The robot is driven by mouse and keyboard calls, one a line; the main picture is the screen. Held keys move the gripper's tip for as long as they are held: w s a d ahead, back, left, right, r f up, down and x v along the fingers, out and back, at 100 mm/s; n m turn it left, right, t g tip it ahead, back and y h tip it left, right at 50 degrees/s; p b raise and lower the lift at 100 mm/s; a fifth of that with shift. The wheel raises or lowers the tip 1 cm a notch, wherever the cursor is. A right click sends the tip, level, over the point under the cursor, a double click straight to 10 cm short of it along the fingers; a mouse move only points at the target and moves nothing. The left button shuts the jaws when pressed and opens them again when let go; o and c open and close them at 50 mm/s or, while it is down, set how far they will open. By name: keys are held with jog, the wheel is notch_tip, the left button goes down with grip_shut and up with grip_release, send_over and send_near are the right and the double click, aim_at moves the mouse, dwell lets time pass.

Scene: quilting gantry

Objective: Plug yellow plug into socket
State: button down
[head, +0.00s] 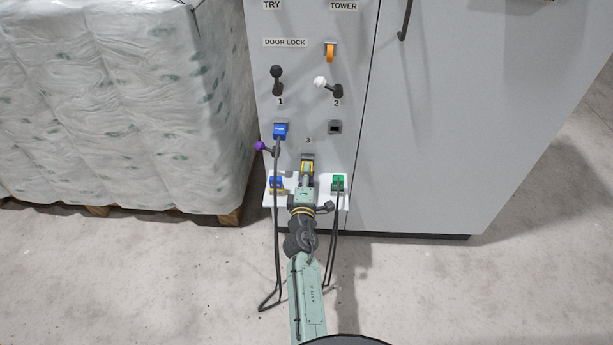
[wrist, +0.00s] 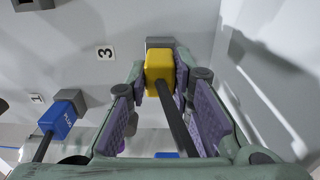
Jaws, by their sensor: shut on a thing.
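The yellow plug (wrist: 159,68) is between the purple-padded fingers of my gripper (wrist: 166,85), which is shut on it. Its black cord runs back between the fingers. The plug's front meets the dark grey socket (wrist: 159,42) beside the label 3; I cannot tell how deep it sits. In the head view my gripper (head: 307,180) is at the panel below the 3, and the yellow plug (head: 307,168) shows only in part there. The grey socket's top (head: 308,156) shows just above it.
A blue plug (head: 280,130) sits in the socket under 1, with a purple-ended lever (head: 261,146) below it. The socket under 2 (head: 335,127) is empty. A white shelf (head: 327,202) holds a green plug (head: 338,181) and another blue plug (head: 276,182). Cords hang on both sides of my arm.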

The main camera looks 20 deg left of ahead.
jog(key=shift+w, duration=0.25)
jog(key=c, duration=1.3)
grip_release()
jog(key=shift+c, duration=0.2)
jog(key=shift+s, duration=0.15)
jog(key=v, duration=0.7)
jog(key=shift+s, duration=0.2)
